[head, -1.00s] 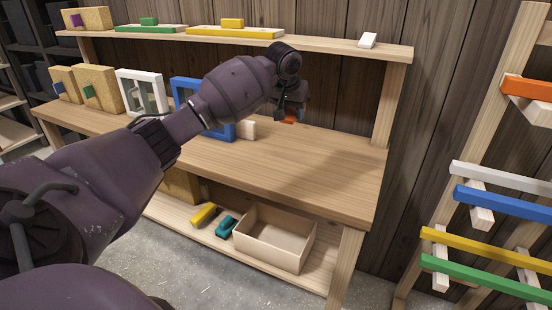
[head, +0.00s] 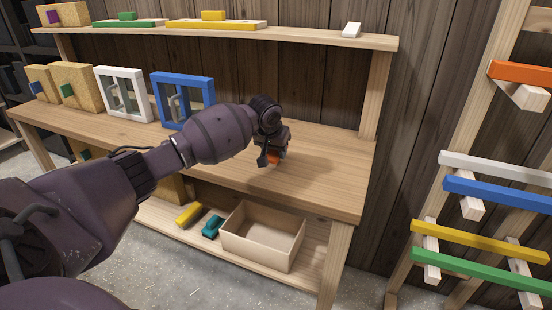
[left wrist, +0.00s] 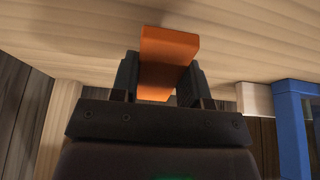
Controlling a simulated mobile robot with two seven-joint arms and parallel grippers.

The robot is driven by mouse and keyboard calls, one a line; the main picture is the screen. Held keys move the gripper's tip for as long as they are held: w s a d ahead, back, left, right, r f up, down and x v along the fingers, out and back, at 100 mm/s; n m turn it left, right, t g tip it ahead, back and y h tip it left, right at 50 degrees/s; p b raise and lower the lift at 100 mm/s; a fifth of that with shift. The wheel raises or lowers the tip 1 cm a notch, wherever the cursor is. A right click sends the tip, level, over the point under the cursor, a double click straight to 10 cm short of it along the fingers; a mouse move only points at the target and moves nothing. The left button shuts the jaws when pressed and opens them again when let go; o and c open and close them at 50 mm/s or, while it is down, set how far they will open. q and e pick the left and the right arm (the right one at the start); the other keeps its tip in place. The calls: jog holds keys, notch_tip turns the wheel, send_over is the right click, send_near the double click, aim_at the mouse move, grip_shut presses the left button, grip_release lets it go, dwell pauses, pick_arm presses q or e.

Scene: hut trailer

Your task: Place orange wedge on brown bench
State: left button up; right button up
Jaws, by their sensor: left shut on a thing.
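The orange wedge (head: 273,159) is between the fingers of my left gripper (head: 279,153), mostly hidden by the gripper in the head view. In the left wrist view the orange wedge (left wrist: 168,55) shows clearly, pinched between the two dark fingers of the left gripper (left wrist: 160,78). The brown bench (head: 325,178) is a long wooden worktop, and the wedge is low over its right half. I cannot tell whether the wedge touches the top. My right gripper is not in view.
A blue frame (head: 181,100) and a white frame (head: 122,93) stand at the back left of the bench. An upper shelf (head: 310,37) overhangs the back. The bench's right end is clear.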

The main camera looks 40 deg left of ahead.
aim_at(275, 168)
pick_arm(q)
notch_tip(275, 168, down, 3)
jog(key=shift+r, duration=0.15)
jog(key=shift+f, duration=0.3)
jog(key=shift+f, duration=0.25)
jog(key=o, duration=0.8)
jog(key=shift+c, duration=0.2)
jog(key=shift+o, duration=0.7)
